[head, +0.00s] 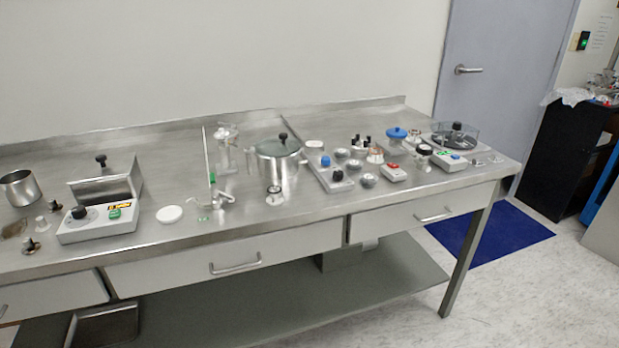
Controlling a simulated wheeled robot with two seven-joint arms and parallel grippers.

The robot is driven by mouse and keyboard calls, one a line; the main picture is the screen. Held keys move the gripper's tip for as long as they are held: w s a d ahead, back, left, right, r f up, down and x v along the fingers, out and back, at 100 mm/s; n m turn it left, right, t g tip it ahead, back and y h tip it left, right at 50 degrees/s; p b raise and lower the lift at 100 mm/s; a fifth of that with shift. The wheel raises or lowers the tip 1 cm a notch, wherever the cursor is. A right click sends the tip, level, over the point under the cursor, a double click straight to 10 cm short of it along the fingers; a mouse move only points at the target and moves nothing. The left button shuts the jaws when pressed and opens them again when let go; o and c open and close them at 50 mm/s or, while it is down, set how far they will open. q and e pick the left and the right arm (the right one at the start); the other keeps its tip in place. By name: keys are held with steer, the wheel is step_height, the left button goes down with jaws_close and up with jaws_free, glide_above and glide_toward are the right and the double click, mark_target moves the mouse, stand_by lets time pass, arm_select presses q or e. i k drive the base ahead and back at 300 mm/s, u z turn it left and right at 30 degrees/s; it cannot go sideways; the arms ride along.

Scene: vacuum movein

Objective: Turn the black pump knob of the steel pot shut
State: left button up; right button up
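A steel pot (259,169) with a dark lid (277,148) stands near the middle of the steel bench. A black knob (283,137) stands on top of the lid. A small round gauge-like part shows at the pot's front. Just right of the pot, a grey panel (318,178) carries a blue knob (325,160) and a black knob (337,176). I cannot tell which black knob is the pump knob, or its setting, at this size. Neither of my grippers is in view.
Glassware (226,150) and a white disc (170,214) lie left of the pot. A grey control box (97,222) and steel bath (106,183) stand farther left. Several small instruments crowd the bench's right. Drawers have protruding handles.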

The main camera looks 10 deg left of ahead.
mark_target(338, 175)
steer(key=u, duration=0.85)
steer(key=i, duration=0.6)
steer(key=u, duration=0.05)
